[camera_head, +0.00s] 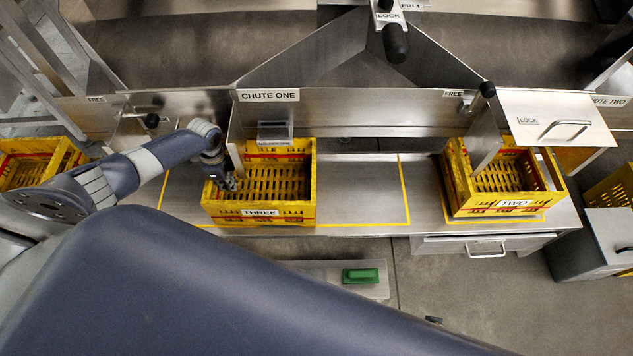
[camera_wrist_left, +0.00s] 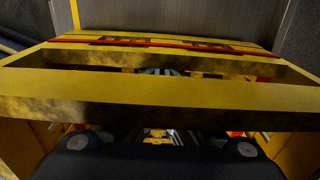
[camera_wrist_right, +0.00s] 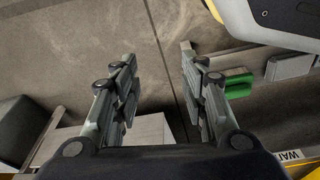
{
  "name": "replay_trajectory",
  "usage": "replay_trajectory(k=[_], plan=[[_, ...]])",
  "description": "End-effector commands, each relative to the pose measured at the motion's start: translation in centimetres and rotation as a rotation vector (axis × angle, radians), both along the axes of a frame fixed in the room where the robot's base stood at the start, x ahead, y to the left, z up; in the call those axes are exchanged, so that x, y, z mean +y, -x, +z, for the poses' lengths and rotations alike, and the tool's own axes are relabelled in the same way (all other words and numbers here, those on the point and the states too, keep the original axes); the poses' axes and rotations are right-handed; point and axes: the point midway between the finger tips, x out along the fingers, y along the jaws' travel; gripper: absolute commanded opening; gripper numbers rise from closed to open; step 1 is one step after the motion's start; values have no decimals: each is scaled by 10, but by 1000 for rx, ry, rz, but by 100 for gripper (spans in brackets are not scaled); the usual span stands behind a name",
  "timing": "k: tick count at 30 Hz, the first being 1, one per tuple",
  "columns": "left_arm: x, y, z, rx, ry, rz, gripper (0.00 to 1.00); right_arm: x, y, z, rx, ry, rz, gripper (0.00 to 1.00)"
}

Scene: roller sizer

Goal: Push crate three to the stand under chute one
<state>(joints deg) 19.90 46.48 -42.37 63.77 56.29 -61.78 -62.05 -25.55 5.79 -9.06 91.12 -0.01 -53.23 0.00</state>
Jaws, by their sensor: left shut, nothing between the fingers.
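Crate three (camera_head: 260,212), a yellow slatted crate labelled THREE, stands upright on the steel stand (camera_head: 350,205) below the CHUTE ONE sign (camera_head: 268,95). A yellow line outlines an area of the stand; bare steel inside it shows right of the crate. My left gripper (camera_head: 229,184) is shut and empty at the crate's left side; whether it touches is unclear. My right gripper (camera_wrist_right: 160,85) is open and empty over the floor.
Crate two (camera_head: 513,204) stands on the right part of the bench, in its own outline. Another yellow crate (camera_head: 35,165) is at the far left. A green block (camera_head: 360,276) lies on a low shelf in front.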

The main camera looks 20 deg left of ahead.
Motion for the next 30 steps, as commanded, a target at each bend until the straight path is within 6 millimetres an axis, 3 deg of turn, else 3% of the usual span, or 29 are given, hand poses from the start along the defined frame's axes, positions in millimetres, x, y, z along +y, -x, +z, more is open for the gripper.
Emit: replay_trajectory(k=[1,6,12,18,30], plan=[[17,8,-1,4,-5,6,0,0,-2,1,-3,-1,0,40],[63,26,-3,2,-5,5,0,2,-12,20,-18,-3,-2,40],[92,37,-2,2,-1,3,0,2,-19,44,-29,-4,-5,40],[101,40,0,0,-1,0,0,3,-21,54,-31,-3,-6,40],[100,40,2,0,-1,0,0,2,-21,55,-31,-3,-6,40]])
